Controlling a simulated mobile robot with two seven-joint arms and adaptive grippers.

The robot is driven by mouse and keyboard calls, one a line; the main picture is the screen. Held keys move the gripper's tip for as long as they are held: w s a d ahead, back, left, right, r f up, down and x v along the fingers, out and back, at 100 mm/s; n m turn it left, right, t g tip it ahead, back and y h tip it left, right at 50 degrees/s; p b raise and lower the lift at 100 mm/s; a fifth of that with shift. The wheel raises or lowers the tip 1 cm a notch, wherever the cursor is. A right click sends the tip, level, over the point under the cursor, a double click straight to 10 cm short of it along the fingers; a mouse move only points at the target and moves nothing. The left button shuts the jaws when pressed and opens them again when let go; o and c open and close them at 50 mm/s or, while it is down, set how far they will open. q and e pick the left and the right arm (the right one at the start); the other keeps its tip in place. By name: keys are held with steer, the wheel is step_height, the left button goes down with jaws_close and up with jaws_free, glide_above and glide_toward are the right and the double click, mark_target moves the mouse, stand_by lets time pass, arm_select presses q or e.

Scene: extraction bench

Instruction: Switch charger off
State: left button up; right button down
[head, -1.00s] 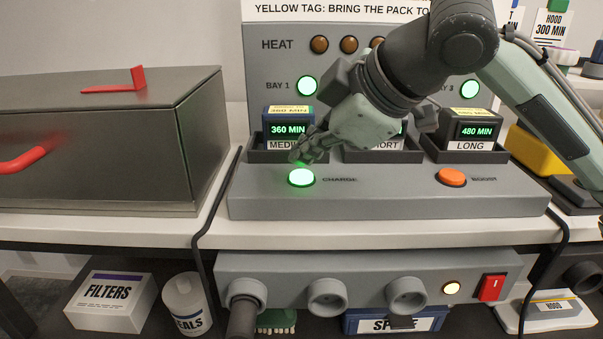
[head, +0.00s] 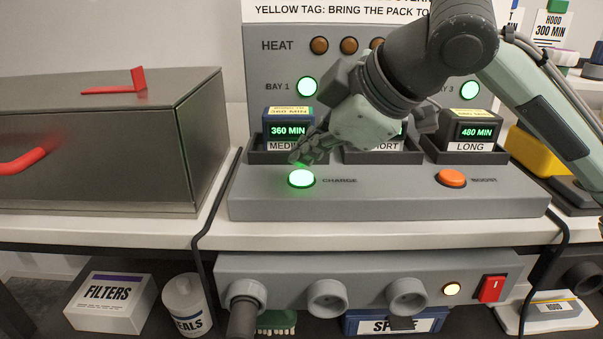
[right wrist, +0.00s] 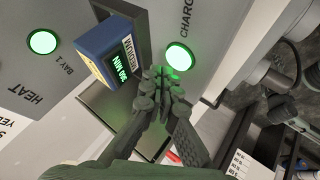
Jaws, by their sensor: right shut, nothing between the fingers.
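The charger (head: 375,200) is a grey unit on the bench with a lit green CHARGE button (head: 301,178) and an orange BOOST button (head: 452,178). My right gripper (head: 298,158) is shut and empty, its fingertips just behind and above the CHARGE button. In the right wrist view the fingertips (right wrist: 165,80) are close beside the green button (right wrist: 179,57); I cannot tell whether they touch it. A blue pack (head: 288,130) reading 360 MIN sits in the left bay. A dark pack (head: 477,130) reading 480 MIN sits in the right bay. My arm mostly hides the middle bay. My left gripper is not in view.
A grey metal box (head: 100,145) with red handles stands left of the charger. Below the bench is a socket strip (head: 365,270) with a red switch (head: 491,288) and a lit lamp. Black cables run down both sides. A yellow object (head: 535,150) is at the right.

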mark_target(305, 177)
steer(key=shift+f, duration=0.1)
steer(key=shift+f, duration=0.3)
steer(key=shift+f, duration=0.45)
stand_by(0.8)
steer(key=shift+r+p, duration=0.85)
steer(key=shift+p, duration=0.45)
step_height(305, 177, up, 3)
steer(key=p, duration=0.3)
steer(key=shift+r, duration=1)
